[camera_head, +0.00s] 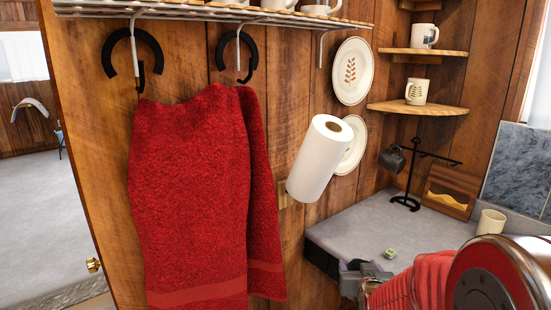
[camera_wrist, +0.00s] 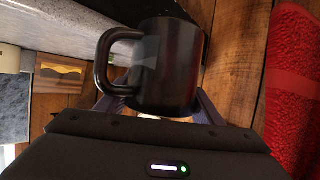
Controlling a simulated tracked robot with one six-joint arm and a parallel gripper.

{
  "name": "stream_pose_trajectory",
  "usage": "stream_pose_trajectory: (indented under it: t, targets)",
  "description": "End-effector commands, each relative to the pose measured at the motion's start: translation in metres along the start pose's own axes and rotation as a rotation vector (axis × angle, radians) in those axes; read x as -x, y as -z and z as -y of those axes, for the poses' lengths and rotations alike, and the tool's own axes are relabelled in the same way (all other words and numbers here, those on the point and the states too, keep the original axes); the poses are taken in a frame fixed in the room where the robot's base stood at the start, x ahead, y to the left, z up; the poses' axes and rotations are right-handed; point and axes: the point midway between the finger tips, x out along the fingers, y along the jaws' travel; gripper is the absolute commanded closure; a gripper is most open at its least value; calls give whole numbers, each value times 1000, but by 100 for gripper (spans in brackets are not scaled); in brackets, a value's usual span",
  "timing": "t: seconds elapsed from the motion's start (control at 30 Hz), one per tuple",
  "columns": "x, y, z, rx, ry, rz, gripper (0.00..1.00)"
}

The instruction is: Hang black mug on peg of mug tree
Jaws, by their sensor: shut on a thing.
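The black mug (camera_wrist: 172,65) fills the middle of the wrist view, its handle (camera_wrist: 108,62) pointing left. My gripper (camera_wrist: 152,108) is shut on it, with purple fingers on either side of its body. In the head view my gripper (camera_head: 357,266) is low at the near edge of the counter; I cannot clearly make out the held mug there. The black mug tree (camera_head: 409,182) stands on the counter farther back and right, well apart from my gripper. A dark grey mug (camera_head: 391,158) hangs at its left side; a peg on the right looks bare.
The grey counter (camera_head: 360,220) is mostly clear in front of the tree. A small green cube (camera_head: 390,253), a cream cup (camera_head: 490,222) and a wooden picture block (camera_head: 449,192) are on it. A paper towel roll (camera_head: 320,158) and red towel (camera_head: 195,195) hang at the left.

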Motion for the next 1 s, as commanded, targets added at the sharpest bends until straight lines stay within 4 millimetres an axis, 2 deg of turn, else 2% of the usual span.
stream_pose_trajectory:
  t: [0.03,0.1,0.2,0.3,0.73,0.87,1.0]
  targets:
    - [-2,-8,17,10,24,1,70]
    - [-3,-16,38,23,56,0,70]
    - [-4,-22,60,37,90,-3,70]
    - [-3,-24,72,45,110,-5,70]
    - [-2,-27,76,48,117,-4,70]
    - [1,-46,74,48,116,0,70]
    - [10,-78,72,48,116,2,70]
